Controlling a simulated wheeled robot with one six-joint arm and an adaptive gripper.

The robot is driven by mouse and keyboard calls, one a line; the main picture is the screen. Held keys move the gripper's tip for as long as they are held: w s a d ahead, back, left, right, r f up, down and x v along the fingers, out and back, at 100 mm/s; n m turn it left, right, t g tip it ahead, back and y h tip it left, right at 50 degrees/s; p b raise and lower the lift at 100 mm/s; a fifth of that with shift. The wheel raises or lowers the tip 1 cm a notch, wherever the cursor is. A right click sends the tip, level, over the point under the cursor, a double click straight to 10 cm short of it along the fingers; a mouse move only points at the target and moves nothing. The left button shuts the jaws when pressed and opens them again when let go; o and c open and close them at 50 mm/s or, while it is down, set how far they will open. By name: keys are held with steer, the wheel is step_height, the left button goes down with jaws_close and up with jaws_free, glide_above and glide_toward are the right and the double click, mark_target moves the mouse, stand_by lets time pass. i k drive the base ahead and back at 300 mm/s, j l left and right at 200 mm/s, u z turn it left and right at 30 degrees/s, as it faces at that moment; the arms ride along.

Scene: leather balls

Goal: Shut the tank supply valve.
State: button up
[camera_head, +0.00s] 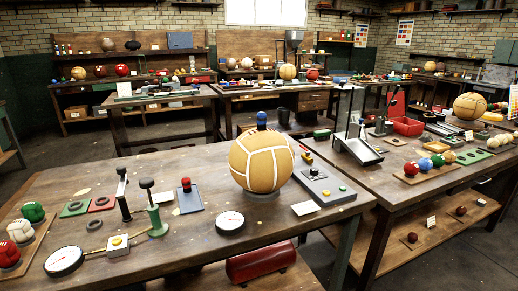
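A dark red tank (262,262) lies on its side beneath the near table, partly hidden by the tabletop. No label marks a tank supply valve, and I cannot tell which fitting it is. On the near table stand an upright black lever (123,190), a green stand with a black knob (154,215) and a red-topped post on a dark plate (187,190). A round white gauge (64,261) lies at the front left, and another gauge (230,222) lies in front of a large tan ball (261,163). My gripper is not in view.
A small box with a yellow button (118,243) sits near the front edge. A grey control box (324,187) is right of the ball. Red, green and white balls (20,231) crowd the left end. Another crowded table (398,195) adjoins on the right.

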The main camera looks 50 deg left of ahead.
mark_target(308, 152)
steer(key=i+u, duration=0.1)
steer(key=u, duration=0.3)
steer(key=i+u, duration=0.1)
steer(key=u, duration=0.35)
steer(key=i+u, duration=0.1)
steer(key=u, duration=0.3)
steer(key=i+l+u, duration=0.1)
steer(key=u, duration=0.35)
steer(key=i+l+u, duration=0.5)
steer(key=l, duration=0.15)
steer(key=i+l+u, duration=0.1)
steer(key=l+u, duration=0.15)
steer(key=l, duration=0.15)
steer(key=i+l, duration=0.1)
steer(key=l, duration=0.2)
steer(key=i+l, duration=0.1)
steer(key=l, duration=0.15)
steer(key=i+l, duration=0.1)
steer(key=l, duration=0.2)
steer(key=u, duration=0.55)
steer(key=i, duration=0.05)
